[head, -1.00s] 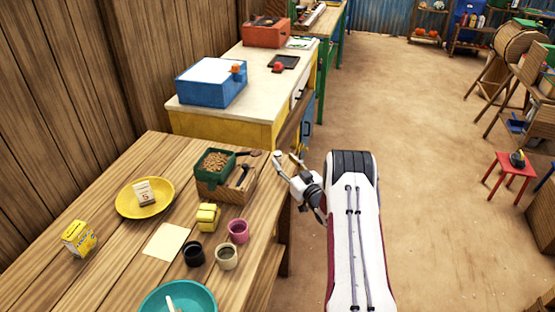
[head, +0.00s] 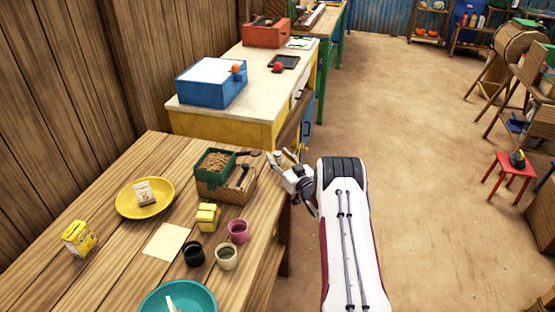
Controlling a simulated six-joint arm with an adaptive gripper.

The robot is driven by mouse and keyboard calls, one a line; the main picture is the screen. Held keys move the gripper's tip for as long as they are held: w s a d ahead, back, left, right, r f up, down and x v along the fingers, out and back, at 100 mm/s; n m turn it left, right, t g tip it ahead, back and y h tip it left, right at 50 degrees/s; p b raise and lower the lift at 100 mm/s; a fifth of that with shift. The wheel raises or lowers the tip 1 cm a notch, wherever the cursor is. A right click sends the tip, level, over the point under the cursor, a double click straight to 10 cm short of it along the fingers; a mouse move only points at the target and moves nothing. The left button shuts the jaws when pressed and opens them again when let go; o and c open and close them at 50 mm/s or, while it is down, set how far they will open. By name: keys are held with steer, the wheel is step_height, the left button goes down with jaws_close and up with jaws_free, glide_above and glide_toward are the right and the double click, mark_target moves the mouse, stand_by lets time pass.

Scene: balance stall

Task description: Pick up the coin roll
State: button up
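My gripper (head: 283,157) is at the right edge of the wooden table, just right of the small wooden crate (head: 217,188). Its fingers look spread, with nothing visible between them. I cannot pick out a coin roll with certainty. A small pale packet with dark print (head: 144,192) stands on the yellow plate (head: 127,206) at the left. A whitish stick-like thing (head: 171,303) lies in the teal bowl (head: 205,300) at the bottom, partly cut off by the frame. My gripper is well apart from both.
The crate holds a green box of brown pieces (head: 215,161) and dark-handled tools. A yellow block-like item (head: 207,216), pink cup (head: 238,231), black cup (head: 194,253) and beige cup (head: 227,256) stand nearby. A yellow carton (head: 79,238) and paper sheet (head: 166,242) lie further left.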

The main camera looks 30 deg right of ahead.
steer(key=shift+w, duration=0.6)
jaws_close()
